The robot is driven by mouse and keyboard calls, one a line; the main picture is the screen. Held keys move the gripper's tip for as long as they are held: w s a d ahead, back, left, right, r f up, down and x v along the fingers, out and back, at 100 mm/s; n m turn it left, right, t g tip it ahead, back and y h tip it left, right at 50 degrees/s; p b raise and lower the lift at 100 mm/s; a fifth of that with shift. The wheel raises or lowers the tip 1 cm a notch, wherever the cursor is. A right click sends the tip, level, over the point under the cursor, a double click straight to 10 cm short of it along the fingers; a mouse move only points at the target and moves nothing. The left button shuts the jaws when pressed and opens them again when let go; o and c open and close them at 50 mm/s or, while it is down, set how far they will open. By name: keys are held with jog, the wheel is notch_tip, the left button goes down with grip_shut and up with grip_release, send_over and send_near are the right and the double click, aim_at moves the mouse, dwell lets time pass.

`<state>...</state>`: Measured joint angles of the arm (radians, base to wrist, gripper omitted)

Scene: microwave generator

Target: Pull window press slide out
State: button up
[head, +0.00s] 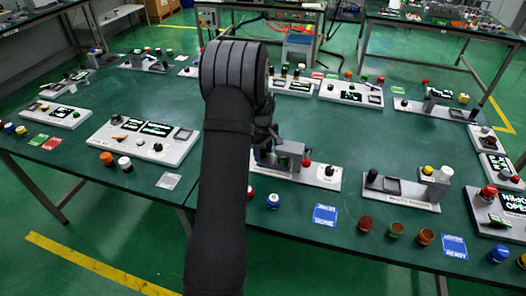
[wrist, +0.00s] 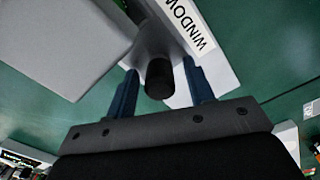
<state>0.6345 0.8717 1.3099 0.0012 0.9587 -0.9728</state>
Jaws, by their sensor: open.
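The window press is a unit on a pale base plate (head: 316,177) in the head view, with a grey block (head: 289,149), a red knob (head: 306,162) and a black knob (head: 329,171). In the wrist view a white label reading "WINDOW" (wrist: 188,24) lies on the plate, and a large grey block (wrist: 65,45) fills the upper left. A dark round handle (wrist: 159,79) stands between the two blue fingers of my gripper (wrist: 160,72). The fingers are open, one on each side, with visible gaps. In the head view my arm hides most of the gripper and the unit's left end.
Another grey unit (head: 402,193) stands to the right, with a white cylinder. Loose buttons and blue cards, one a card (head: 325,215), lie along the front edge. A panel (head: 145,141) with small screens lies to the left. Bare green table (head: 345,145) lies behind the press.

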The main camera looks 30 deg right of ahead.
jog(key=shift+c, duration=0.2)
grip_shut()
jog(key=w+a, duration=0.6)
jog(key=shift+w+a, duration=0.35)
grip_release()
jog(key=shift+w+a, duration=0.1)
jog(key=shift+o, duration=0.2)
notch_tip(320, 180, up, 17)
jog(key=shift+r, duration=0.2)
